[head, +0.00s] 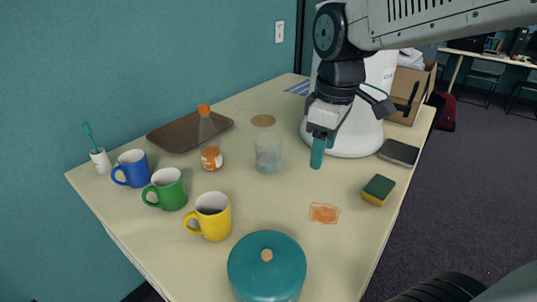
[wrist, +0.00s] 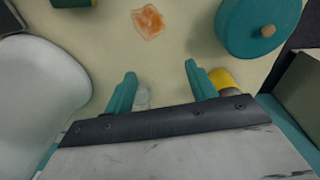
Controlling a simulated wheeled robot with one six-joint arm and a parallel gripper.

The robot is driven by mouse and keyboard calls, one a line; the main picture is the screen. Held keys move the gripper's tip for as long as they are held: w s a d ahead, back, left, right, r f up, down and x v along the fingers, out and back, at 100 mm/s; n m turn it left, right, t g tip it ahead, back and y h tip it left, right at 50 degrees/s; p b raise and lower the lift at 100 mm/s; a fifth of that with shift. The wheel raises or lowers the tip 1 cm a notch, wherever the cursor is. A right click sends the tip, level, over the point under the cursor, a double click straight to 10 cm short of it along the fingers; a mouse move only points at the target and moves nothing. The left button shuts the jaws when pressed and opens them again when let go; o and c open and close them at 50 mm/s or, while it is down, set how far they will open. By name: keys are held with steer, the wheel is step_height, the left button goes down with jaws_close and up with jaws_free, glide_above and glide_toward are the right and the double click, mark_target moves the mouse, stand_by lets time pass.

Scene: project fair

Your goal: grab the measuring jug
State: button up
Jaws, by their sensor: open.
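The measuring jug (head: 268,152) appears to be the clear, see-through vessel standing upright near the middle of the table in the head view. In the wrist view a small clear part of it (wrist: 142,97) shows between the fingers, close to the left one; the rest is hidden by my gripper's body. My gripper (head: 318,150) is open and empty, pointing down to the right of the jug in the head view. Its two teal fingers (wrist: 158,80) are spread in the wrist view. I see no contact with the jug.
Yellow (head: 213,216), green (head: 167,188) and blue (head: 133,168) mugs stand front left. A teal pot (head: 267,265), sponge (head: 378,190), orange spill (head: 324,213) and large white object (head: 357,138) lie around.

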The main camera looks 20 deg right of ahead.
steer(key=w+a+f+n, duration=0.1)
steer(key=w+f+n, duration=0.1)
steer(key=w+n, duration=0.45)
steer(key=n, duration=0.4)
glide_above(278, 151)
steer(key=f, duration=0.4)
steer(key=shift+s+f, duration=0.2)
steer(key=shift+f, duration=0.05)
steer(key=shift+w+f, duration=0.25)
steer(key=shift+f, duration=0.05)
steer(key=shift+w+f, duration=0.1)
steer(key=shift+f, duration=0.25)
step_height(278, 151, down, 7)
steer(key=shift+d, duration=0.1)
jaws_close()
steer(key=shift+r, duration=0.2)
